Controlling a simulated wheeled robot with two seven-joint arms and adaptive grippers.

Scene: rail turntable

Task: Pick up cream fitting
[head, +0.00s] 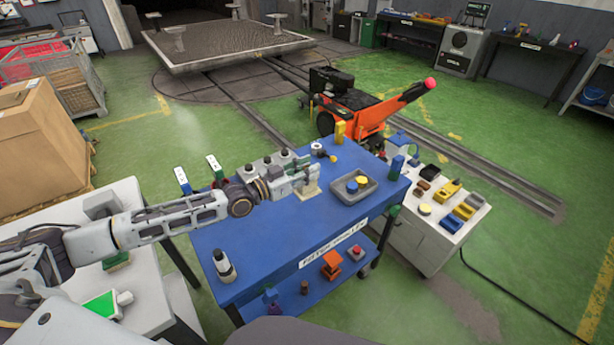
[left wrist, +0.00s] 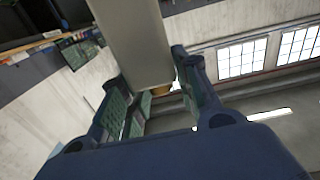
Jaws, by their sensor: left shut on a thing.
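My left gripper (head: 304,178) reaches in from the left over the blue table and is shut on the cream fitting (head: 309,191). The fitting's lower part shows below the fingers; whether it touches the tabletop is hard to tell. In the left wrist view the fitting (left wrist: 135,38) is a pale, blocky piece between the two finger pads, with a small tan part at its end. The fingers (left wrist: 150,82) hide part of it. My right gripper is not in view.
The table's front middle is clear.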

